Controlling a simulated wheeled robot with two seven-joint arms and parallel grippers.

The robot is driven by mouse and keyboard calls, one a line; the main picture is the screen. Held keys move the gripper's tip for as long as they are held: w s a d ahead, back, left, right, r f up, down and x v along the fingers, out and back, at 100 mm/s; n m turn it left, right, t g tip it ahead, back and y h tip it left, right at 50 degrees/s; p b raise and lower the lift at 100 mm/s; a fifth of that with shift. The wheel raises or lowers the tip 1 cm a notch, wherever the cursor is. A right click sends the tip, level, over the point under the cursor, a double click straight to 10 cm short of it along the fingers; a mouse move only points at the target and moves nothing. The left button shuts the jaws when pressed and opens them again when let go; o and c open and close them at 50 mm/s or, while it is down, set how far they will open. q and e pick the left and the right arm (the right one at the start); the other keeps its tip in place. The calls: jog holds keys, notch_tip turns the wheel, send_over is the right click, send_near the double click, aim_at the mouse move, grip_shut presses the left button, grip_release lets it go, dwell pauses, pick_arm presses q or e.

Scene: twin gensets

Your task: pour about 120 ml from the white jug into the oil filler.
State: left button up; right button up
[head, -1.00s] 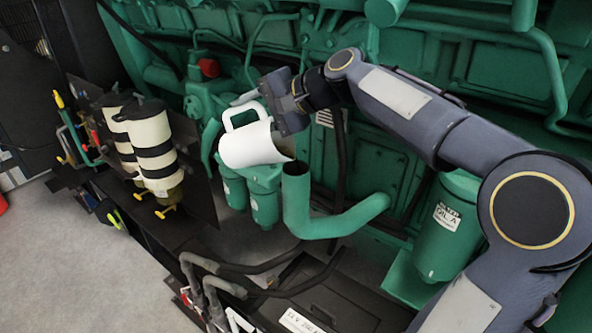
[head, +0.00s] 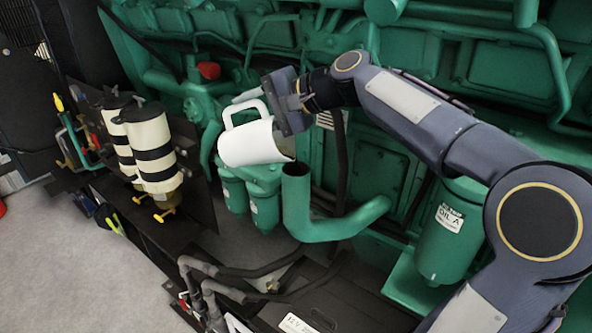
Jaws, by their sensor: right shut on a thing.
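The white jug (head: 250,147) is held tilted above the open green filler pipe (head: 297,200). Its spout end points down and right, at or just above the pipe's dark mouth. My right gripper (head: 272,105) is shut on the jug at its upper right side, near the handle; its fingers are partly hidden behind the jug. No stream of liquid can be made out, and the level inside the jug is hidden. My left gripper is not in view.
Two cream-and-black banded filters (head: 157,150) stand to the left. A green "OIL A" filter (head: 445,235) stands at right under my arm. A black battery box (head: 335,305) and hoses lie below.

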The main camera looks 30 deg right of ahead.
jog(key=shift+s+d+r+t+y+b, duration=0.35)
jog(key=shift+s+r+t+y+b, duration=0.2)
jog(key=shift+b, duration=1.25)
jog(key=shift+w, duration=0.1)
jog(key=w+a+g+h+p, duration=0.1)
jog(key=p, duration=0.5)
jog(key=shift+w+a+g+h+p, duration=0.1)
jog(key=shift+g+h+p, duration=0.15)
jog(key=shift+p, duration=0.05)
jog(key=f+p, duration=0.1)
jog(key=g+p, duration=0.1)
jog(key=w+f+h+p, duration=0.1)
jog(key=p, duration=0.1)
jog(key=shift+a+f, duration=0.3)
jog(key=shift+a, duration=0.05)
jog(key=shift+f+b, duration=0.2)
jog(key=shift+b, duration=0.1)
